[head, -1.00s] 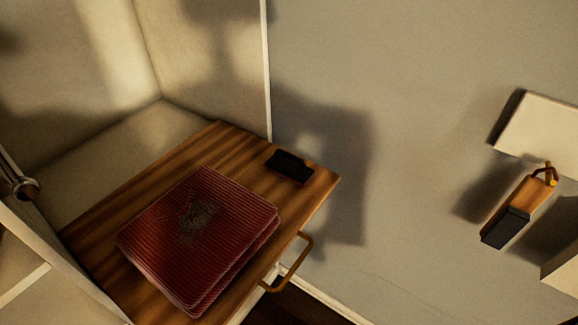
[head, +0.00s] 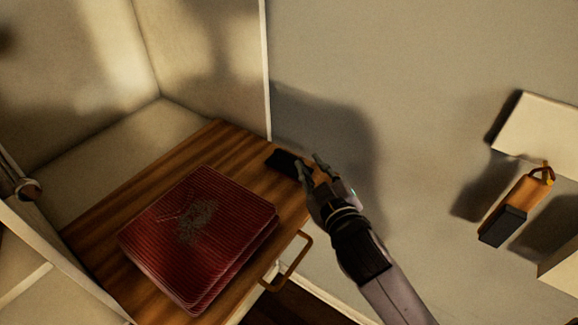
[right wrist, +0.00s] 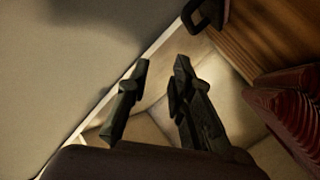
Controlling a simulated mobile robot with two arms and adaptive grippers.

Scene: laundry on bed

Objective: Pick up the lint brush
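A small flat black object (head: 285,162) lies on the wooden top near its far right corner; it is too dark to tell whether it is the lint brush. An orange-brown piece with a black end (head: 511,208) hangs by a loop on the wall at right and may also be a brush. My right gripper (head: 308,164) is beside the black object at its right end and partly covers it; contact cannot be told. In the right wrist view its fingers (right wrist: 161,64) are apart with nothing between them. A dark piece (right wrist: 206,12) shows at that view's top. My left gripper is not in view.
A folded red ribbed cloth (head: 200,235) lies on the wooden top (head: 190,152), left of my gripper. A curved handle (head: 289,264) sticks out at the front edge. A grey wall (head: 420,90) and a pale corner panel (head: 200,60) stand behind. A white box (head: 550,135) is on the wall at right.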

